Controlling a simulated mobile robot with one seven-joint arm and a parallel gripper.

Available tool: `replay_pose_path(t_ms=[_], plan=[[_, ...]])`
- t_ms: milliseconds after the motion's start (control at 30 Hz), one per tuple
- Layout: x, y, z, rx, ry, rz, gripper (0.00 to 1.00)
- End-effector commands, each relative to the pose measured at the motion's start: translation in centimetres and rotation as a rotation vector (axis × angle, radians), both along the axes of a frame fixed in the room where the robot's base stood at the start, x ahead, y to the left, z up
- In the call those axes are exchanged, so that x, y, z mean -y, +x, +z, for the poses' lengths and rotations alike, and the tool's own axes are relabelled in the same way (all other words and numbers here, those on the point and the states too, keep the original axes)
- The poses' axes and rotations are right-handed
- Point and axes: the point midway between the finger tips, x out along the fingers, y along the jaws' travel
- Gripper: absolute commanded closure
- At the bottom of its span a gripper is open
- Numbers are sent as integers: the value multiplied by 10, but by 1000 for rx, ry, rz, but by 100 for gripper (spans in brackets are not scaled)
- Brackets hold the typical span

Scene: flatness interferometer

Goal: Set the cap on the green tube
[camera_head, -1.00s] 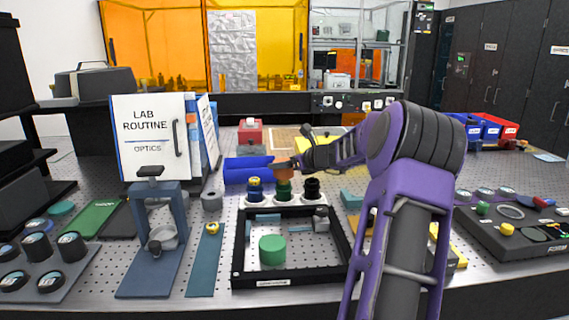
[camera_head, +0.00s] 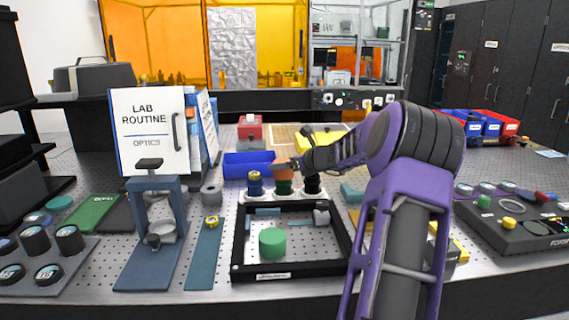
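The green tube (camera_head: 284,187) stands in a pale rack (camera_head: 260,197) behind the black frame, between a blue tube (camera_head: 255,184) with a gold top and a black tube (camera_head: 313,184). An orange-brown piece (camera_head: 286,169) sits at the end of my arm, directly above the green tube in the picture. I cannot tell whether it is the cap or part of my gripper (camera_head: 290,168), nor whether it touches the tube. My fingers are too small and merged with it to read.
A blue bin (camera_head: 248,165) is behind the rack and a red box (camera_head: 250,131) farther back. A blue stand (camera_head: 150,240) and a lab binder (camera_head: 150,135) are at left. My arm covers the right of the frame. A dark tray (camera_head: 520,228) is far right.

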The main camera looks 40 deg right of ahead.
Motion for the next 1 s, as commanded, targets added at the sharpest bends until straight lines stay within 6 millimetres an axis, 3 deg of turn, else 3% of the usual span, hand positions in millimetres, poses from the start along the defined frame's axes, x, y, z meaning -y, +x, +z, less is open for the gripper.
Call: replay_pose_path(t_ms=[900, 933, 1000], plan=[[0, 0, -17, 0, 0, 0, 73], [0, 0, -16, 0, 0, 0, 15], [0, 0, -16, 0, 0, 0, 3]])
